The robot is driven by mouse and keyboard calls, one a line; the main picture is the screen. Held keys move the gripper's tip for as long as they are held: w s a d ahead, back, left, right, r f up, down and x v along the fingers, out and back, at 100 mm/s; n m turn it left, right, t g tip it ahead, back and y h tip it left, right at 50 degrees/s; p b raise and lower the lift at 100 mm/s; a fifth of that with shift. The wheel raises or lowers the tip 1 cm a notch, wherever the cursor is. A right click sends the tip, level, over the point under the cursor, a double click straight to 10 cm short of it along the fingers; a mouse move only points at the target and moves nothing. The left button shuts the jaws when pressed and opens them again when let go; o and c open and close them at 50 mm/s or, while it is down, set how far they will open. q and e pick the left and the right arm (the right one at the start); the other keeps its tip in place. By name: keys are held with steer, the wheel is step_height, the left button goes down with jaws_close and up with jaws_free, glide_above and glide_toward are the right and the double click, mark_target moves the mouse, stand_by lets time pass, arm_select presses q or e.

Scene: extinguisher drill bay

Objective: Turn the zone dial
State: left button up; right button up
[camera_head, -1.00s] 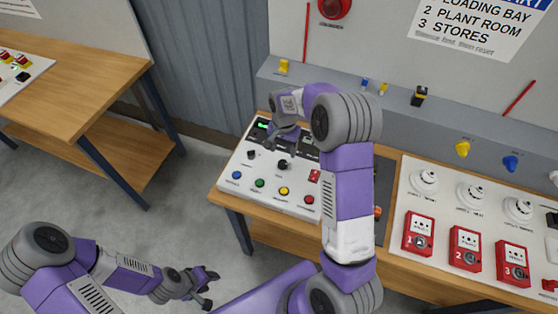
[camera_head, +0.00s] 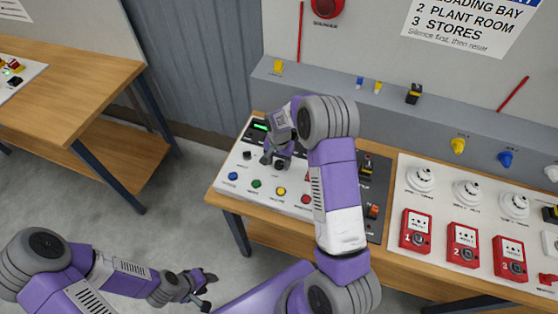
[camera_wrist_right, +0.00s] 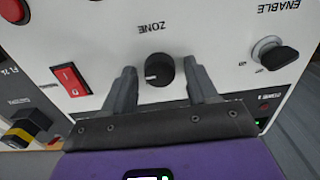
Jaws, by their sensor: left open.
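The zone dial (camera_wrist_right: 159,70) is a round black knob with a pale mark, under the printed word ZONE on a white control panel (camera_head: 240,186). My right gripper (camera_wrist_right: 162,76) is open in the right wrist view, with one finger on each side of the dial and a visible gap on both sides. In the head view my right gripper (camera_head: 277,154) is over the upper middle of the panel and largely hides the dial. My left gripper (camera_head: 207,291) is open and empty, low over the floor, away from the panel.
A red rocker switch (camera_wrist_right: 70,79) and a black enable key knob (camera_wrist_right: 276,55) flank the dial. Coloured buttons (camera_head: 256,184) line the panel's front. Red call points (camera_head: 416,231) and white detectors (camera_head: 421,178) stand to the right. A grey ledge (camera_head: 330,92) runs behind.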

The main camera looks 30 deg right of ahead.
steer(key=c, duration=0.9)
steer(key=shift+n, duration=0.4)
steer(key=n+b, duration=0.1)
steer(key=n, duration=0.2)
steer(key=shift+n+b, duration=0.3)
steer(key=shift+b, duration=0.1)
steer(key=shift+n+b, duration=0.45)
steer(key=shift+n, duration=1.75)
steer(key=o, duration=1.1)
steer(key=shift+c, duration=0.2)
steer(key=shift+r, duration=0.1)
